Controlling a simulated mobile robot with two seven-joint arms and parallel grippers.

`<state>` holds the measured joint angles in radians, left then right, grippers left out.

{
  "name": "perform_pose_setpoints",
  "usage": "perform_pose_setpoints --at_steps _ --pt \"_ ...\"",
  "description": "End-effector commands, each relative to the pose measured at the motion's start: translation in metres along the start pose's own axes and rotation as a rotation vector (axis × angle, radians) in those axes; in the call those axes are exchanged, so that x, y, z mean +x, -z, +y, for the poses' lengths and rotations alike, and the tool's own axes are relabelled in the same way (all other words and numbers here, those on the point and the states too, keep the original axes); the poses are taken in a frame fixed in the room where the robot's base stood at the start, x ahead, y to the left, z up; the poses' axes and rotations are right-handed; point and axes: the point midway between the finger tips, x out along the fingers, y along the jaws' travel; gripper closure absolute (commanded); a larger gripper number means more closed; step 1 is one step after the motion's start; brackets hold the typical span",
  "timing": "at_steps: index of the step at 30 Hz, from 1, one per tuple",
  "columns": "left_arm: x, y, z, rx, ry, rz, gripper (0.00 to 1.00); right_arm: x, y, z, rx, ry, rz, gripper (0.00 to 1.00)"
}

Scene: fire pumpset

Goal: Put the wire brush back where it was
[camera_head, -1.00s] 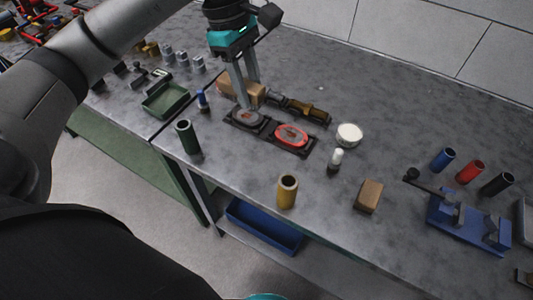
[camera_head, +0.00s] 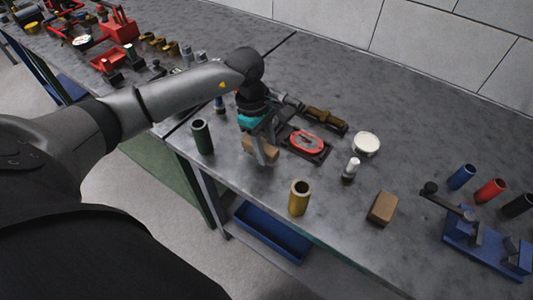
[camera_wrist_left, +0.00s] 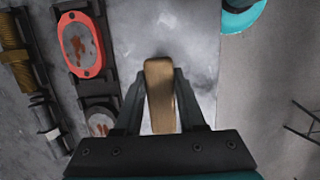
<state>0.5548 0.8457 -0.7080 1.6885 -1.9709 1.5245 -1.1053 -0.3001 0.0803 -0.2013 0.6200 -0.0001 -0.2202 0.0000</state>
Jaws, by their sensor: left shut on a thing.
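My left gripper (camera_head: 262,160) is shut on the wire brush (camera_head: 260,147), which shows as a tan wooden block. It is over the near part of the grey workbench, between the green cylinder and the black holder. In the left wrist view the brush (camera_wrist_left: 160,92) stands out between the two fingers (camera_wrist_left: 160,105); its bristles are not visible. Whether it touches the bench is hard to tell. The black holder (camera_wrist_left: 92,85) with a red oval part (camera_wrist_left: 80,45) and a rust-marked grey disc (camera_wrist_left: 100,123) lies beside it. My right gripper is not in view.
A green cylinder (camera_head: 202,137) and a brass cylinder (camera_head: 299,197) stand near the bench's front edge. To the right are a white round tub (camera_head: 366,143), a small white bottle (camera_head: 350,168), a brown block (camera_head: 382,208) and a blue fixture (camera_head: 485,248). Bare bench lies between them.

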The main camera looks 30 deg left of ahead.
Motion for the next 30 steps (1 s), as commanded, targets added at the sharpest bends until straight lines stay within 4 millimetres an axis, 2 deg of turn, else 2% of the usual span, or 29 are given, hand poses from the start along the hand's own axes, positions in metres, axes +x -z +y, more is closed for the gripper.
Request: perform_pose_setpoints --at_steps 1,4,15,16,24,30 --pt "0.010 0.001 0.000 -0.002 0.003 -0.002 1.00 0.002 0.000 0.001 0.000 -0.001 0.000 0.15" --pt "0.022 0.004 0.000 -0.001 0.002 -0.001 1.00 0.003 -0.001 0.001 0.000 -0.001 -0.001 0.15" --pt "0.026 0.006 0.000 0.001 -0.001 0.000 1.00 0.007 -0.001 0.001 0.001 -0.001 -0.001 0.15" --pt "0.026 0.006 0.000 0.000 0.000 0.000 0.59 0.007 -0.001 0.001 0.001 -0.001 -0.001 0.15" --pt "0.025 0.005 0.000 0.000 0.000 0.000 0.31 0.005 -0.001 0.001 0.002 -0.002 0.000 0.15" --pt "0.025 0.005 0.000 0.000 0.000 0.000 0.31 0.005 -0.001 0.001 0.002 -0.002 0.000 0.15"
